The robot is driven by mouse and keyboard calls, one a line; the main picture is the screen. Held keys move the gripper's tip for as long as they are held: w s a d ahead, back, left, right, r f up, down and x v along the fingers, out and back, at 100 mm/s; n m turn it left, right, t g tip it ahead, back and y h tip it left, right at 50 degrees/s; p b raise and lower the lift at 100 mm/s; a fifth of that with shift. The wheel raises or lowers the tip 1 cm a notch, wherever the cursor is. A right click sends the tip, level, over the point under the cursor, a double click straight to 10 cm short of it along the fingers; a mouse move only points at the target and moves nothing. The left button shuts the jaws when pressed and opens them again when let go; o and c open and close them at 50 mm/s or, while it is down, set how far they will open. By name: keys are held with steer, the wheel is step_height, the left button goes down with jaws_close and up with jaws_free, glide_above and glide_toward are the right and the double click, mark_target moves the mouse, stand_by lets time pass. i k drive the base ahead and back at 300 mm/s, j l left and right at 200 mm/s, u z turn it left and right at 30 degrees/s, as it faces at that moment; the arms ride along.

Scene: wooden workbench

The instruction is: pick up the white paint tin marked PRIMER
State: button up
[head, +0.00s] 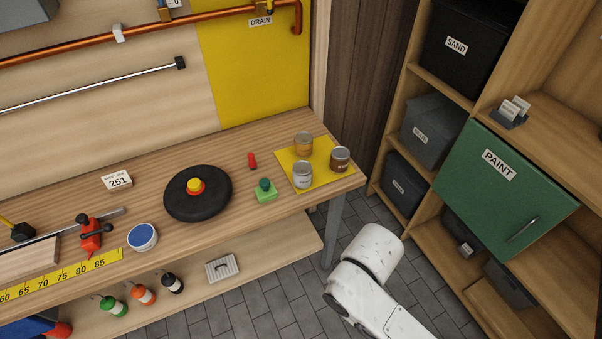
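Three paint tins stand upright on a yellow mat (325,181) at the right end of the wooden workbench (130,207). The white or light grey tin (302,176) is at the front left of the mat; its label is too small to read. My white arm shows at the bottom right, in front of the bench's right end and apart from the tins. My gripper is not visible in this view.
A green box with a button (265,190) and a small red object (252,160) lie left of the mat. A black disc (198,193) with a yellow-red knob is further left. Shelving with a green PAINT door (500,185) stands on the right. Tiled floor lies between.

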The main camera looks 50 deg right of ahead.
mark_target(302, 169)
steer(key=i+u, duration=0.1)
steer(key=i, duration=0.35)
steer(key=i+l, duration=0.15)
steer(key=i, duration=0.25)
steer(key=j+u, duration=0.05)
